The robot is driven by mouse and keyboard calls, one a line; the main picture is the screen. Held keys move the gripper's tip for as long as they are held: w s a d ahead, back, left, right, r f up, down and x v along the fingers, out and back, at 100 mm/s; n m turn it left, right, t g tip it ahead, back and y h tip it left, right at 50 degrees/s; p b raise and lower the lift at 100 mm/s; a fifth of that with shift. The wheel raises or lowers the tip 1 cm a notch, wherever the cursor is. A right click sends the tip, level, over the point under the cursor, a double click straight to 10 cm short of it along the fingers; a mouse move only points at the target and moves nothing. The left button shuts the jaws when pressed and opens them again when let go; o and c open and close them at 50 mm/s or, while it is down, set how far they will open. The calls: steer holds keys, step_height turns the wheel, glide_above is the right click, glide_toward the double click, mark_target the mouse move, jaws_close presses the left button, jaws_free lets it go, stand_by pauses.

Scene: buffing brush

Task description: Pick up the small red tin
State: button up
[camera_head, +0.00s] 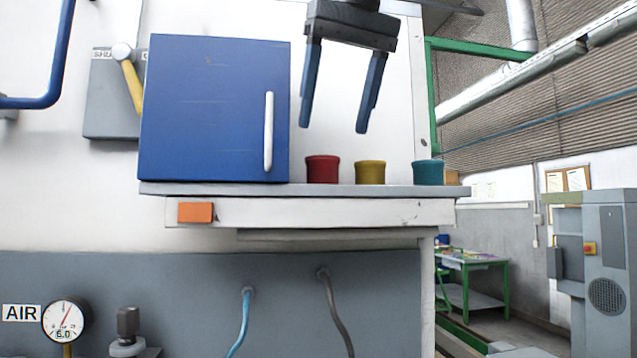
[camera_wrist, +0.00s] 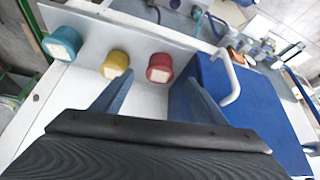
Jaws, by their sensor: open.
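The small red tin (camera_head: 322,169) stands upright on the grey shelf (camera_head: 350,190), just right of the blue cabinet. It also shows in the wrist view (camera_wrist: 160,68), ahead of my gripper and between the lines of its two fingers. My gripper (camera_head: 333,130) is open and empty, with its blue fingers pointing down above the shelf. The left finger hangs above the left side of the red tin, and the right finger is above the yellow tin. In the wrist view my gripper's fingers (camera_wrist: 157,82) are spread wide apart. Neither finger appears to touch a tin.
A yellow tin (camera_head: 370,172) stands close right of the red one, and a teal tin (camera_head: 428,173) is farther right near the shelf's end. The blue cabinet (camera_head: 215,110) with its white handle (camera_head: 268,132) stands close on the left. An orange block (camera_head: 195,212) is on the shelf's front.

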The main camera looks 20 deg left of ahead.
mark_target(323, 172)
steer(key=shift+w+a+r+p+x, duration=0.1)
steer(key=shift+p+x, duration=0.2)
steer(key=shift+x, duration=0.95)
steer(key=shift+w+a+r+p+x, duration=0.15)
steer(key=shift+p+x, duration=0.1)
steer(key=shift+x, duration=1)
steer(key=shift+w+a+r+p+x, duration=0.1)
steer(key=shift+p+x, duration=0.2)
steer(key=shift+x, duration=0.95)
steer(key=c, duration=1.1)
steer(key=shift+r, duration=0.1)
